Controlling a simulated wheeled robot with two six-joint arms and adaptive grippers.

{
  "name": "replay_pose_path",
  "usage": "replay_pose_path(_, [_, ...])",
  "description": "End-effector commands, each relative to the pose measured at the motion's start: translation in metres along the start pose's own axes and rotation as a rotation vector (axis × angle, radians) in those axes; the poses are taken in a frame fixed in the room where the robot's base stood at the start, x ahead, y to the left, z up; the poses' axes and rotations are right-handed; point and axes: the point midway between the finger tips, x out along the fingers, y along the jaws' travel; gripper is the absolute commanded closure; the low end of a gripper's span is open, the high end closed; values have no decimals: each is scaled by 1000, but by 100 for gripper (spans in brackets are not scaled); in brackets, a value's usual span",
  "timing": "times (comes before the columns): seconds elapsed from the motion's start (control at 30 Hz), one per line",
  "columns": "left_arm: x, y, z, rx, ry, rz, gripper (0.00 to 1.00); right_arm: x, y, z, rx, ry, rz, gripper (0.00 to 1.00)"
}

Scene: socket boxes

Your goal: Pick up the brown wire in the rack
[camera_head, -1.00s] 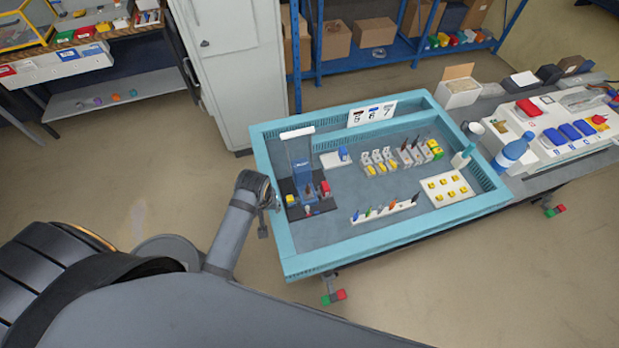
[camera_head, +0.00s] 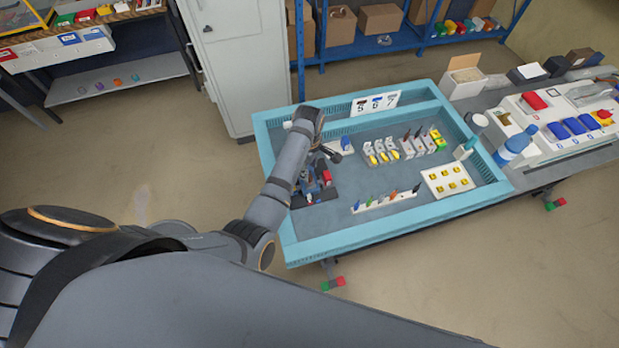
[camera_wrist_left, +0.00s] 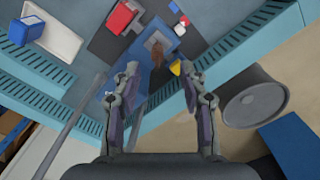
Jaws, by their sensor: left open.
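A white rack (camera_head: 385,203) stands near the front of the teal-edged table in the head view, with several small coloured wires or pegs upright in it. Which one is brown I cannot tell clearly at this size. My left gripper (camera_head: 332,155) is over the table's left part, up and left of the rack and apart from it. In the left wrist view my gripper (camera_wrist_left: 160,78) is open, with nothing between its fingertips. Beyond it is a blue device (camera_wrist_left: 119,82) with a small brownish patch on it. My right gripper is not in view.
My left arm partly hides the blue device on its dark base (camera_head: 318,196). A white block with a blue part (camera_head: 346,144), grey and yellow sockets (camera_head: 388,153) and a white tray with yellow pieces (camera_head: 447,181) stand on the table. Teal walls (camera_head: 297,252) edge it.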

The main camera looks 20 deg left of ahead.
Motion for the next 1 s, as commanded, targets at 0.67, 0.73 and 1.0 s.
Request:
replay_pose_path(0.67, [70,2,2,1,1,3,57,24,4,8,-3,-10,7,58])
replay_pose_path(0.73, [69,2,2,1,1,3,57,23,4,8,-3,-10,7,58])
replay_pose_path(1.0, [68,1,2,1,0,3,75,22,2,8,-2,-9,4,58])
